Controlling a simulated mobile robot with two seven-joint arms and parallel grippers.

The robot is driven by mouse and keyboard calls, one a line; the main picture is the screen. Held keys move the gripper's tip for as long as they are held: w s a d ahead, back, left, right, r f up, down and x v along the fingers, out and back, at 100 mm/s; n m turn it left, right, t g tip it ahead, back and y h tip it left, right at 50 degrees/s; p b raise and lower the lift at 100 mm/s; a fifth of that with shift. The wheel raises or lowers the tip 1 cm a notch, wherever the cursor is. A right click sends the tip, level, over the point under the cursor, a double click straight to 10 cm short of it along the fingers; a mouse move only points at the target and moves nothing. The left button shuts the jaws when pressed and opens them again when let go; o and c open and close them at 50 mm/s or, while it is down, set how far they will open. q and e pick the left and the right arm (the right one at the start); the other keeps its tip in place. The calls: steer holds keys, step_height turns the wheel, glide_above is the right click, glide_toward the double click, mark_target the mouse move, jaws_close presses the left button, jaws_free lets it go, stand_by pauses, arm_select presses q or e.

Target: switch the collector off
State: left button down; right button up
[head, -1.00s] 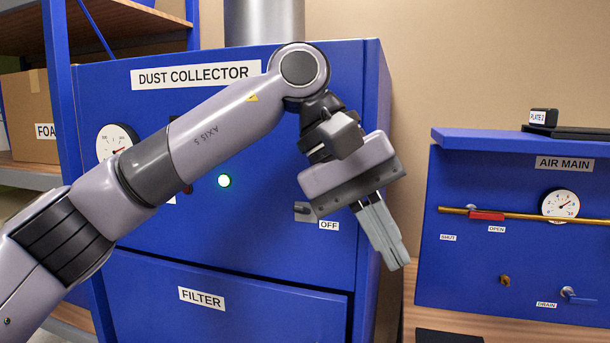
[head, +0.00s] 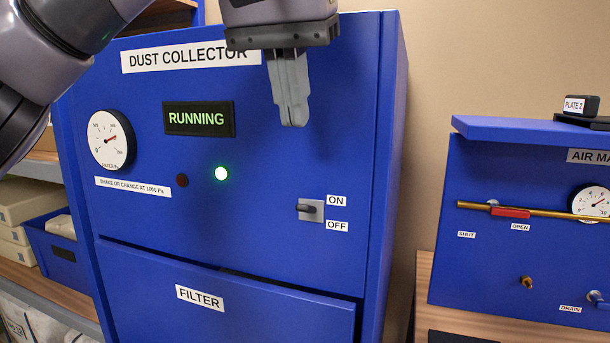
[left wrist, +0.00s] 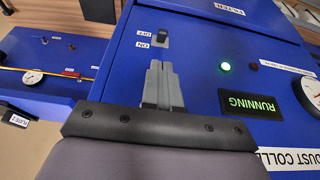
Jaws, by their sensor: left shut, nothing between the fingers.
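The blue dust collector (head: 270,226) stands ahead, with a lit RUNNING display (head: 199,119) and a glowing green lamp (head: 221,173). Which way the lever is set is hard to tell. My left gripper (head: 294,124) is shut and empty, in front of the panel and above the switch, apart from it. In the left wrist view the fingers (left wrist: 161,66) point toward the switch (left wrist: 160,37). My right gripper is not in view.
A pressure gauge (head: 111,139) and a dark red lamp (head: 182,180) are on the collector's left. The AIR MAIN panel (head: 480,265), with a brass pipe and red handle (head: 511,212), stands to the right. The panel face around the switch is clear.

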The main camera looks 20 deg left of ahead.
mark_target(306, 209)
arm_select(q)
steer(key=shift+f, duration=0.1)
steer(key=x, duration=1)
steer(key=shift+w, duration=0.1)
